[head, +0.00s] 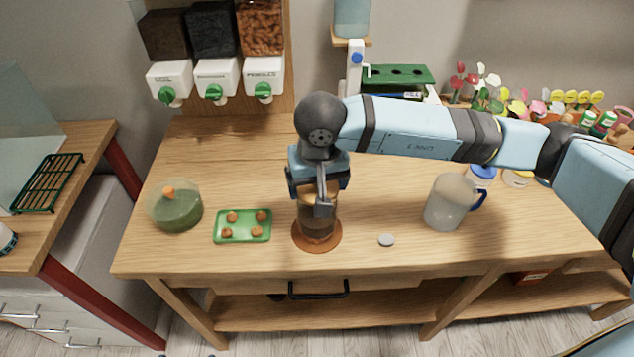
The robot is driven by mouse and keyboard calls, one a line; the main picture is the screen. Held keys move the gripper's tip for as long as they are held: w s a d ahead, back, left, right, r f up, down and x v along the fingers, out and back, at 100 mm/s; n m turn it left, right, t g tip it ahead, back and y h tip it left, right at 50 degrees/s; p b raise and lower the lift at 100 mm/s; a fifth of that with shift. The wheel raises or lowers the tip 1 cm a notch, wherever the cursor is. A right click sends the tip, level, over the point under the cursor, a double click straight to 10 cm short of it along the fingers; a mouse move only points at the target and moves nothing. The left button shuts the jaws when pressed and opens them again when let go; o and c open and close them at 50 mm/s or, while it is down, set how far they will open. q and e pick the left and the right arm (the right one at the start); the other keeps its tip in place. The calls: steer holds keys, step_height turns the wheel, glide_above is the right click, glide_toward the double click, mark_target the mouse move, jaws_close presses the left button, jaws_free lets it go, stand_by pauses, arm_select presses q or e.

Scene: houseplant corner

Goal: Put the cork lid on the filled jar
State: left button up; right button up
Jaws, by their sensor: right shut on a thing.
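The filled jar (316,229) is a clear jar with dark brown contents. It stands upright on a round orange-brown saucer (336,240) near the front middle of the table. My right gripper (323,208) points down over the jar, with one finger in front of the jar's upper part. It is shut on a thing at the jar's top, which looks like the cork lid. The hand and finger hide most of the lid, so I cannot tell whether it touches the rim. My left gripper is not in view.
A green tray (243,239) with several small brown pieces and a green lidded bowl (178,213) stand left of the jar. A small grey disc (387,240) and a clear pitcher (449,205) are to the right. Dispensers (214,80) and flowers line the back.

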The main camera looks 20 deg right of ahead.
steer(key=shift+f+b, duration=0.2)
steer(key=shift+b, duration=0.95)
stand_by(1.2)
stand_by(0.3)
steer(key=o, duration=0.7)
steer(key=shift+r+p, duration=0.55)
steer(key=shift+r, duration=3)
